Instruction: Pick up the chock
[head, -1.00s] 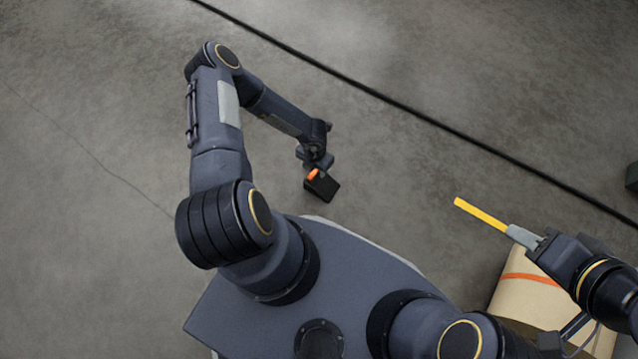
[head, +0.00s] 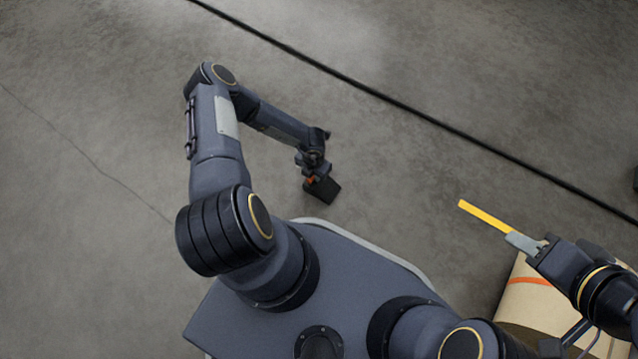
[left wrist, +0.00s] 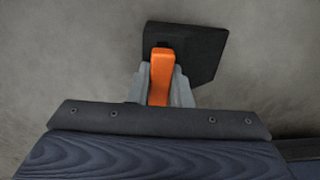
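The chock (head: 324,191) is a black block with an orange handle. It stands at floor level in front of my base in the head view. My left gripper (head: 311,178) is at its handle from above. In the left wrist view the black block (left wrist: 200,48) lies beyond the fingers, and the orange handle (left wrist: 161,75) runs between the two grey fingers (left wrist: 161,84), which look pressed against its sides. The block's underside is hidden, so I cannot tell whether it touches the floor. My right gripper (head: 522,242) is shut on a yellow bar (head: 484,216).
A kraft paper roll (head: 530,295) with an orange stripe lies under my right arm at lower right. A black cable (head: 400,105) crosses the concrete floor diagonally. A dark object (head: 635,180) shows at the right edge. The floor around the chock is clear.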

